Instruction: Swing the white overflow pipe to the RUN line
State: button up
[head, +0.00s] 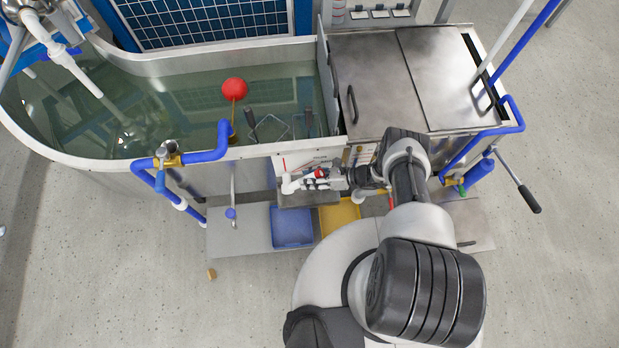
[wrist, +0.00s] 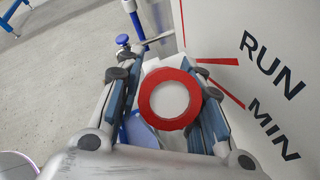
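The white overflow pipe (wrist: 171,99) shows end-on in the wrist view, with a red ring around its end. My gripper (wrist: 170,92) has one finger on each side of it, and both pads appear to touch it. In the head view, the white pipe (head: 290,187) reaches left in front of the tank, with my gripper (head: 325,180) at it. A white panel (wrist: 215,25) right of the pipe carries the RUN line (wrist: 217,61) above the MIN line (wrist: 228,94). The pipe's end lies left of both lines; its exact angle is hard to tell.
The water tank (head: 190,152) stands behind, with a red float ball (head: 234,88). Blue pipes with a valve (head: 167,155) are at the left. A blue tray (head: 291,228) and a yellow tray (head: 340,217) lie below. Open floor is at the left.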

jog(key=v, duration=1.2)
dwell(0.5)
